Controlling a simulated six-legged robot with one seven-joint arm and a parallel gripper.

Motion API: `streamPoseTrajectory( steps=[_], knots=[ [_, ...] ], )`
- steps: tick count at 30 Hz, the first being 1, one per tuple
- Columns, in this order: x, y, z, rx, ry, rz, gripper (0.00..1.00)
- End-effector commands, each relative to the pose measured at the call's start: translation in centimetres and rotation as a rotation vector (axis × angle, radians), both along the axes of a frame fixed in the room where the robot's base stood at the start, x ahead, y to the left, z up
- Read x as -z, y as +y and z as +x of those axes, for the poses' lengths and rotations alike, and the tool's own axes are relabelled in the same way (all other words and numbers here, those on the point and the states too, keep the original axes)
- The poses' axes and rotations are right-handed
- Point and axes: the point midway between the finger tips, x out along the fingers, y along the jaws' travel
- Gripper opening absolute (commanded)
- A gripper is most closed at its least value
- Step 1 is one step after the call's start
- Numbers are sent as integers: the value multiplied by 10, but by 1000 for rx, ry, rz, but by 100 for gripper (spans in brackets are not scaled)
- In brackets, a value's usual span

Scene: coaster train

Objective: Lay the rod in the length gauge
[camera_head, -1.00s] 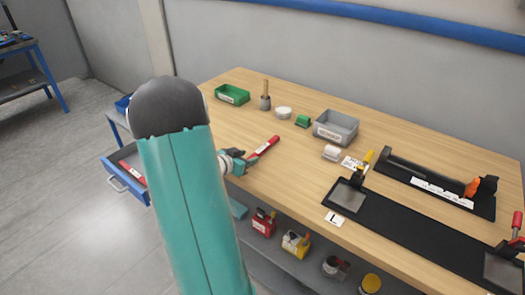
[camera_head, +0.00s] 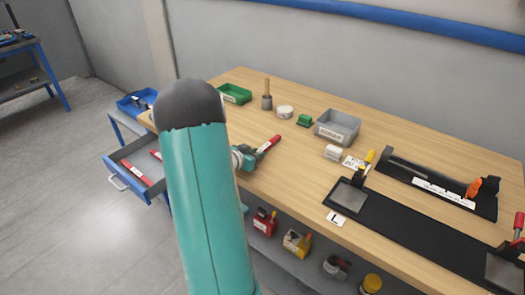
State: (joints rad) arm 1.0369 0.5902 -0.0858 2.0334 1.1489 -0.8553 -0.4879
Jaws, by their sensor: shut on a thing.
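A red rod (camera_head: 269,145) with a pale band shows over the wooden workbench, left of the middle. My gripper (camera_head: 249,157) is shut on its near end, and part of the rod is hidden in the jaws. Whether the rod touches the bench top is hard to tell. A long black fixture (camera_head: 428,184) with an upright channel, a white label strip and an orange stop looks like the length gauge. It lies at the right rear of the bench, well apart from the rod. No rod shows in it.
A black plate with grey pads (camera_head: 350,194) and toggle clamps lies in front of the fixture. A grey bin (camera_head: 337,127), green tray (camera_head: 235,94) and small pots stand behind. An open drawer (camera_head: 122,155) holds red rods. Bare bench lies between rod and plate.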

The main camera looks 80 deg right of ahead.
Motion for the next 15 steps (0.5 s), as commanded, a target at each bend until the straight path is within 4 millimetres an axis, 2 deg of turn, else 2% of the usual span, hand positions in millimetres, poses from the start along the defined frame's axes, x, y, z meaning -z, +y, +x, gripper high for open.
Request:
streamPoseTrajectory(
  steps=[8,13,15],
  knots=[
    [-9,0,1,-1,-1,-4,0],
    [-32,0,1,-1,-2,-5,0],
    [-45,8,7,-5,-2,-5,0]
  ],
)
